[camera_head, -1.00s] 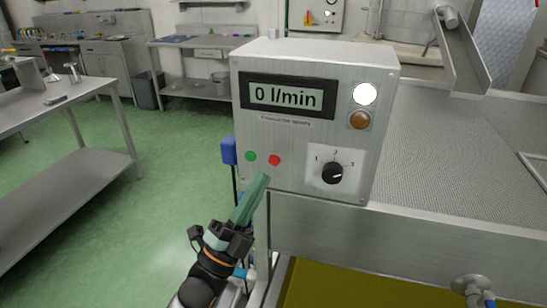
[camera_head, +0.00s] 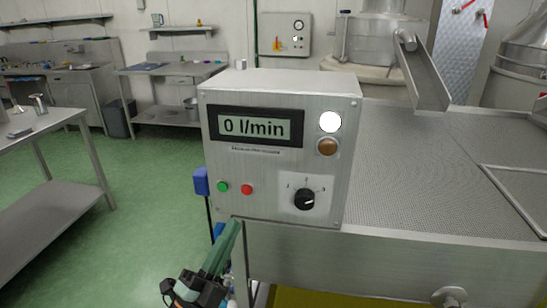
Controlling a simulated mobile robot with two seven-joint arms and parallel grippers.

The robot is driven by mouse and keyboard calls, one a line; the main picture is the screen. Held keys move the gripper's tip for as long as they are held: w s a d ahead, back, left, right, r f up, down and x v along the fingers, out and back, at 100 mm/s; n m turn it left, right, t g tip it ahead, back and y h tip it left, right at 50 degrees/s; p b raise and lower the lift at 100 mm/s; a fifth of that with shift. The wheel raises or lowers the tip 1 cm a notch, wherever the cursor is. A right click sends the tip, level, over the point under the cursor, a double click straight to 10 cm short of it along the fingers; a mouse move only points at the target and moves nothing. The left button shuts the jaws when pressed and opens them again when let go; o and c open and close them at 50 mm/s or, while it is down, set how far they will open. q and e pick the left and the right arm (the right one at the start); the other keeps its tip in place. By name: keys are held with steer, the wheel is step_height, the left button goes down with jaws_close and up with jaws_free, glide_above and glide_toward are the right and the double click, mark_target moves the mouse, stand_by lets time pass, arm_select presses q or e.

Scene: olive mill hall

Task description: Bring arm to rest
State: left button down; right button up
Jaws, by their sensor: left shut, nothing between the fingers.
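My left gripper (camera_head: 234,226) is at the lower middle of the head view, with its green fingers shut and empty. It points up toward the lower left corner of the control box (camera_head: 285,170). The fingertips show below the green button (camera_head: 223,187) and red button (camera_head: 247,189), and I cannot tell how far they stand off the box. The box display (camera_head: 255,126) reads 0 l/min. A white lamp (camera_head: 330,121) is lit above an amber lamp (camera_head: 327,147). My right gripper is not in view.
A perforated metal bed (camera_head: 420,160) stretches behind and right of the box, with a chute (camera_head: 424,75) above it. A steel table (camera_head: 60,190) stands at the left. Green floor (camera_head: 150,210) lies open between table and box. A blue box (camera_head: 201,181) hangs left of the control box.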

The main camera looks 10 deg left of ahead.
arm_select(q)
step_height(320, 180, down, 11)
steer(key=n+g+y, duration=0.4)
steer(key=n, duration=0.2)
steer(key=s+a+f+n+g+y+p, duration=0.1)
steer(key=s+f+n+g, duration=0.4)
steer(key=s+f, duration=0.3)
steer(key=s+a+f+n+g+y+p, duration=0.1)
steer(key=s+f+n+g+y, duration=0.1)
steer(key=s+f+n+g, duration=0.3)
steer(key=s+f, duration=0.4)
steer(key=f, duration=0.6)
steer(key=shift+s+n, duration=0.2)
steer(key=shift+n, duration=0.1)
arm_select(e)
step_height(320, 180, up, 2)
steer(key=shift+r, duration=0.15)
arm_select(q)
steer(key=shift+a, duration=0.1)
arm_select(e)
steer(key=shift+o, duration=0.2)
